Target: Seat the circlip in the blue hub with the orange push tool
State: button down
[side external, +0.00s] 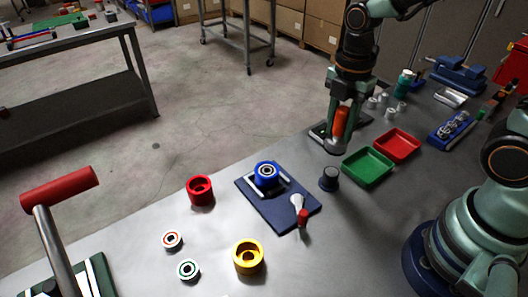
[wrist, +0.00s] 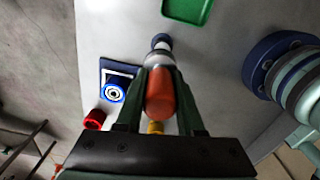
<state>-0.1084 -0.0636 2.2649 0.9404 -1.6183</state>
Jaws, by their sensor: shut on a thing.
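My gripper (side external: 341,120) is shut on the orange push tool (side external: 340,124), whose round grey end points down. The tool is held above the bench, to the right of and behind the blue hub. In the wrist view the orange tool (wrist: 160,95) lies between the two fingers of my gripper (wrist: 161,88). The blue hub (side external: 267,175) sits on a dark blue base plate (side external: 253,201) with a light bracket around it. The wrist view also shows the blue hub (wrist: 114,91), apart from the tool. I cannot make out the circlip for certain on the hub's light, ringed top.
A dark tapered piece (side external: 329,180) stands between plate and green tray (side external: 367,167); a red tray (side external: 397,145) lies beyond. A red-tipped clamp handle (side external: 302,217) rises from the plate. Red (side external: 200,190) and yellow (side external: 248,257) hubs stand nearby.

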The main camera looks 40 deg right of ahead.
jog(key=w+a+r, duration=0.1)
jog(key=w+a, duration=0.7)
jog(key=a, duration=0.4)
jog(key=shift+w+a+f, duration=0.1)
jog(key=shift+f, duration=1.4)
jog(key=shift+w+f, duration=0.1)
jog(key=shift+f, duration=1.35)
jog(key=shift+f, duration=0.65)
notch_tip(320, 180, up, 7)
jog(key=shift+r, duration=0.1)
dwell(0.6)
